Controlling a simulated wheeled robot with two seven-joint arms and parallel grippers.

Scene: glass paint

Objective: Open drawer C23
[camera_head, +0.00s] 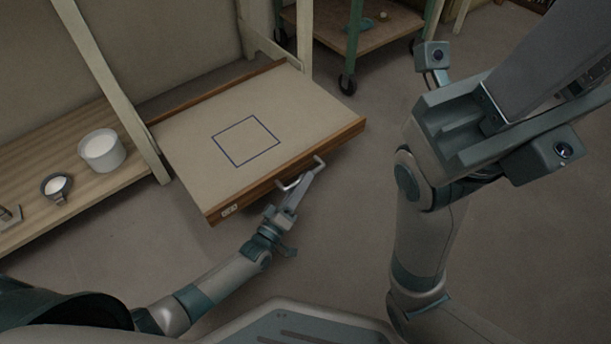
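The drawer (190,165) is pulled out from the cabinet frame and shows as a flat, pale board with wooden edges. A dark blue square outline (246,140) is drawn on its surface. A small white label (229,210) sits at the left of its front edge; its text is too small to read. A pale bar handle (302,175) is fixed on the front. My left gripper (294,190) is at this handle, with its fingertips touching or around it; its finger gap is too small to make out. My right gripper's fingertips are out of view.
A wooden shelf (110,178) at the left holds a white tub (102,150) and a small dark cup (57,187). A pale upright post (118,95) stands beside the drawer. A green wheeled cart (345,40) is behind. The floor right of the drawer is clear.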

